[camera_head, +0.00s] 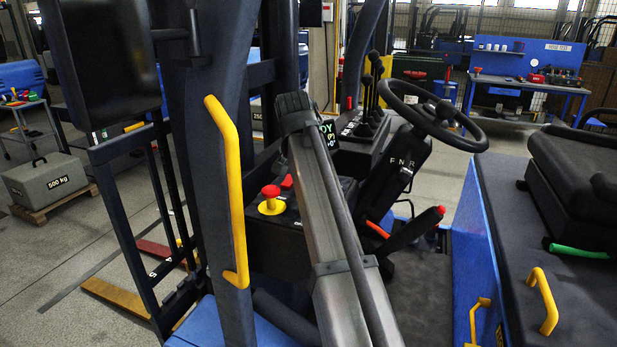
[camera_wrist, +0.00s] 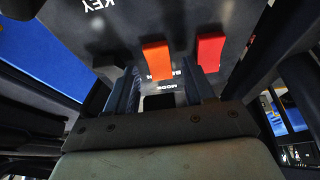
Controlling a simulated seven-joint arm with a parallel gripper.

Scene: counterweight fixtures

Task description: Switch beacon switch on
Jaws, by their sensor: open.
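The wrist view shows a dark panel with an orange switch (camera_wrist: 157,60) and a red switch (camera_wrist: 210,52) to its right. White lettering beside the orange switch is partly hidden and seems to start with "BEA". My gripper (camera_wrist: 164,88) is open, one dark finger on each side below the orange switch. The orange switch's lower end lies between the fingers in the picture; I cannot tell whether they touch it. In the head view, my grey arm stands in front of the console and the fingers cannot be made out.
In the head view, a red stop button on a yellow base (camera_head: 270,203) sits left of my arm. A steering wheel (camera_head: 432,112) is to the right, and a yellow grab handle (camera_head: 232,190) on the left pillar.

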